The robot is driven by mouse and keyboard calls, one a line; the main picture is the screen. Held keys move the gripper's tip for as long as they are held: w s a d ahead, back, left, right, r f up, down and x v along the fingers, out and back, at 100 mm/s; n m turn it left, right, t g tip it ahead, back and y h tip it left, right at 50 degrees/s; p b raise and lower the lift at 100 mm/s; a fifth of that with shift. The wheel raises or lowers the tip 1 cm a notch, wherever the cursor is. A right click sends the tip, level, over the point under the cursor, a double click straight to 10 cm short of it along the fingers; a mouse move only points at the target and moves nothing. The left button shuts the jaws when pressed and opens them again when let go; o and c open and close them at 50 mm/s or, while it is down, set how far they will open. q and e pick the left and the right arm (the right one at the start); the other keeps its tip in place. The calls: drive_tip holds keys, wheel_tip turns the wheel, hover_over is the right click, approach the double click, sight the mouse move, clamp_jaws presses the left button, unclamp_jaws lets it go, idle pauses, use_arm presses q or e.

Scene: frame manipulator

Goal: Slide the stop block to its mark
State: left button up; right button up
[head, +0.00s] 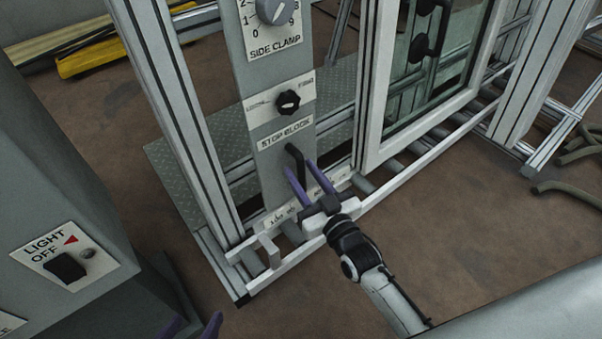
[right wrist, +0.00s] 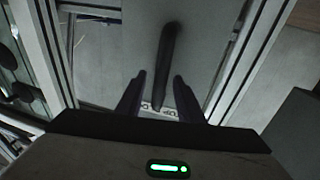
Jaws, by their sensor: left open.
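A black bar handle (head: 296,158) stands out from the grey panel below the "STOP BLOCK" label (head: 285,133). A white scale strip (head: 276,217) with dark markings lies below it, partly hidden by my right gripper. My right gripper (head: 302,169) is open at the handle, its purple fingers pointing at the panel. In the right wrist view the handle (right wrist: 167,60) runs down between the two fingers (right wrist: 158,88), with a gap on each side. I cannot make out the mark on the strip. My left gripper (head: 194,326) is open and empty at the bottom edge, mostly out of view.
A "SIDE CLAMP" dial (head: 273,10) and a black knob (head: 288,102) sit higher on the panel. Aluminium posts (head: 180,110) flank it, with a white-framed window (head: 425,80) on rollers at right. A grey box with a "LIGHT" switch (head: 65,267) stands at left.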

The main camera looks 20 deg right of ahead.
sight(309, 149)
drive_tip(key=shift+w+a, duration=0.1)
drive_tip(key=shift+w, duration=0.5)
clamp_jaws()
drive_tip(key=d, duration=0.1)
drive_tip(key=w+d, duration=0.1)
drive_tip(key=d, duration=0.1)
drive_tip(key=d+p, duration=0.1)
drive_tip(key=shift+w+d, duration=0.35)
drive_tip(key=shift+d, duration=0.05)
drive_tip(key=shift+a, duration=0.1)
unclamp_jaws()
